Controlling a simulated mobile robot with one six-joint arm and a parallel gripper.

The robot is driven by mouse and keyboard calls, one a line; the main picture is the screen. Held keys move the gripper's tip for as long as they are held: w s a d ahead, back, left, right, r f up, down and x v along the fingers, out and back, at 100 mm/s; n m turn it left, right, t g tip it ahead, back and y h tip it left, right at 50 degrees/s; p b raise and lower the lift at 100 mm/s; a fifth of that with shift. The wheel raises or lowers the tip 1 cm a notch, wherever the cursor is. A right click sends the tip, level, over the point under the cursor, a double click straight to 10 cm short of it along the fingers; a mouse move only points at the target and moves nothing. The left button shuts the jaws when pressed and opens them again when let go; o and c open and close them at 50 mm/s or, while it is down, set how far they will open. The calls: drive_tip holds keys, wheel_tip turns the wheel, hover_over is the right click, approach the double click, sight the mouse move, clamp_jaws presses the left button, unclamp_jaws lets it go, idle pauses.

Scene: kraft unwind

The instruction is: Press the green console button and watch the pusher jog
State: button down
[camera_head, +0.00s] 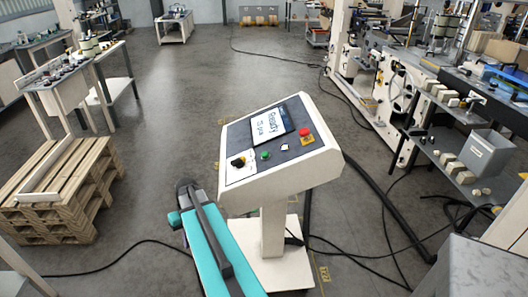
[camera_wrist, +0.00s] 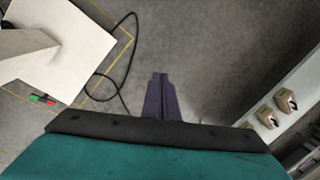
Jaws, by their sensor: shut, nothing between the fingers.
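The console (camera_head: 280,150) stands on a white pedestal, its sloped panel facing me. The green button (camera_head: 265,155) sits on the panel's lower part, between a black knob (camera_head: 237,161) and a red mushroom button (camera_head: 306,135) on a yellow plate. A lit screen (camera_head: 268,122) above them reads "Ready". My gripper (camera_wrist: 160,77) is shut and empty in the wrist view, with bare floor behind it. It touches nothing there, and the green button is not in that view. In the head view my teal arm is beside the console; the fingers cannot be made out. I cannot identify the pusher.
The white pedestal foot (camera_wrist: 65,40) is at upper left in the wrist view. Wooden pallets (camera_head: 65,185) stand left of the console. Machinery and a loaded bench (camera_head: 455,150) stand at right. Cables (camera_head: 385,215) cross the floor. Open floor (camera_head: 185,85) lies behind the console.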

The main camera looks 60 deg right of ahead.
sight(265, 155)
drive_tip(key=d+r+t, duration=0.1)
drive_tip(key=d+r, duration=0.5)
drive_tip(key=s+d+r+m+t+p, duration=0.1)
drive_tip(key=d+r, duration=0.5)
drive_tip(key=r, duration=0.1)
drive_tip(key=s+d+r+h+p, duration=0.1)
drive_tip(key=d+r, duration=0.5)
drive_tip(key=shift+d+r+t, duration=0.2)
drive_tip(key=shift+r+t, duration=0.05)
drive_tip(key=shift+t, duration=0.15)
drive_tip(key=s+d+r, duration=0.3)
drive_tip(key=d+r, duration=0.1)
drive_tip(key=r, duration=0.2)
drive_tip(key=s+d+r+t+h+p, duration=0.1)
drive_tip(key=s+d+r, duration=0.2)
drive_tip(key=r, duration=0.3)
drive_tip(key=s+d+r+m+t+h, duration=0.1)
drive_tip(key=s+d+r, duration=0.2)
drive_tip(key=d+r, duration=0.2)
drive_tip(key=shift+r+p, duration=0.35)
drive_tip(key=shift+r, duration=0.15)
drive_tip(key=shift+f, duration=0.1)
